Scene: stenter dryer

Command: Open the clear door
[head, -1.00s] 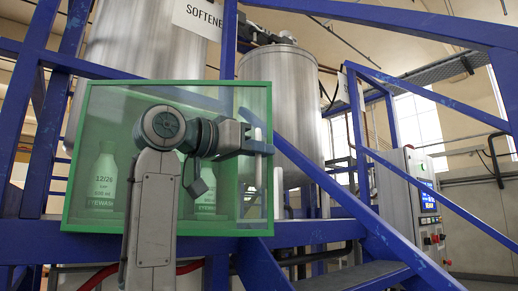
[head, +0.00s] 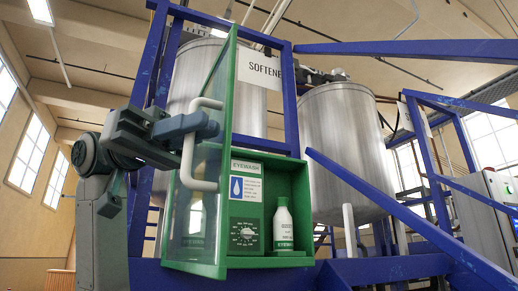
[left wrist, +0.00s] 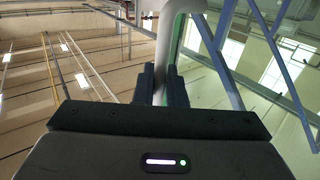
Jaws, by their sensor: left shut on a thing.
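The clear door (head: 205,200) has a green frame and stands swung open to the left of the green eyewash cabinet (head: 307,190). Its white handle (head: 188,150) is on the door's outer face. My left gripper (head: 205,125) is shut on the handle near its upper end. In the left wrist view the gripper's fingers (left wrist: 163,85) close around the white handle (left wrist: 168,40), with the clear pane (left wrist: 215,75) to the right. Inside the cabinet are a white eyewash bottle (head: 283,225) and a label panel with a dial (head: 243,232). My right gripper is not in view.
Blue steel beams (head: 400,215) frame the cabinet and slope down to the right. Metal tanks (head: 345,150) stand behind. A control panel (head: 490,215) is at the far right. The space left of the open door looks free around my arm.

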